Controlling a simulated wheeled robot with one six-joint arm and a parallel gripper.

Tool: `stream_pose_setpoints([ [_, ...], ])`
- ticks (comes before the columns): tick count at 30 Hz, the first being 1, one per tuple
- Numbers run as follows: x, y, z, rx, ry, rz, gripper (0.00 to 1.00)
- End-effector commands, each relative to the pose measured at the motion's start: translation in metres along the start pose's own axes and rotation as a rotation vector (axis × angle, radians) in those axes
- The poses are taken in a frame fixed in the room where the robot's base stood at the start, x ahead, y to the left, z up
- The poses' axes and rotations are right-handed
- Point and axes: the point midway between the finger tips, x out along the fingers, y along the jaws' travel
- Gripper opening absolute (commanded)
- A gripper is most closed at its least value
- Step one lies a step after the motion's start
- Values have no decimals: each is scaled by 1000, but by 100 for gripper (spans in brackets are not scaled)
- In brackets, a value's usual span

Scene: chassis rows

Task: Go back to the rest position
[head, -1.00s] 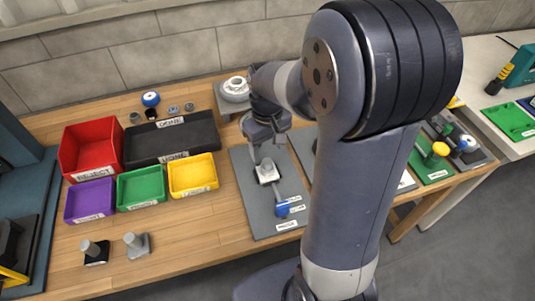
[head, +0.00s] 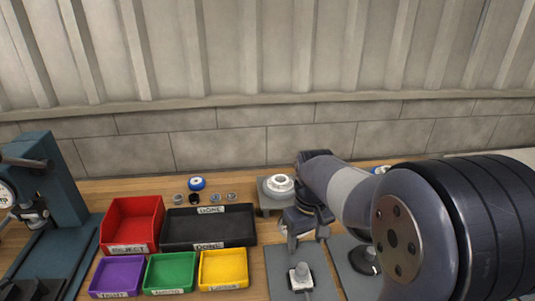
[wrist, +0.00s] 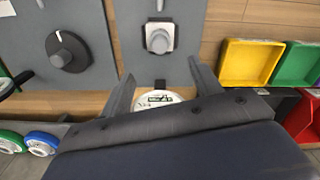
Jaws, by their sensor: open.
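My gripper (head: 302,236) hangs above the workbench near the front grey mat, its fingers apart with nothing between them. In the wrist view its two fingers (wrist: 163,85) stand wide open. A grey peg on a white square base (head: 300,277) stands on the grey mat (head: 279,266), below and in front of the gripper; the peg also shows in the wrist view (wrist: 158,38). My arm covers much of the right side of the head view.
A white ring-shaped part (head: 280,183) sits on a grey stand behind the gripper. To the left are a black tray (head: 180,229) and red (head: 132,220), purple (head: 117,275), green (head: 170,272) and yellow (head: 222,268) bins. A black round part (head: 364,260) lies on another mat.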

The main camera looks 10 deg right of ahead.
Motion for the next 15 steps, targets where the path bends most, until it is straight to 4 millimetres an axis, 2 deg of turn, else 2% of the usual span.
stream_pose_setpoints([
  [9,62,0,1,0,-6,-2,60],
  [15,92,0,1,0,-4,-1,60],
])
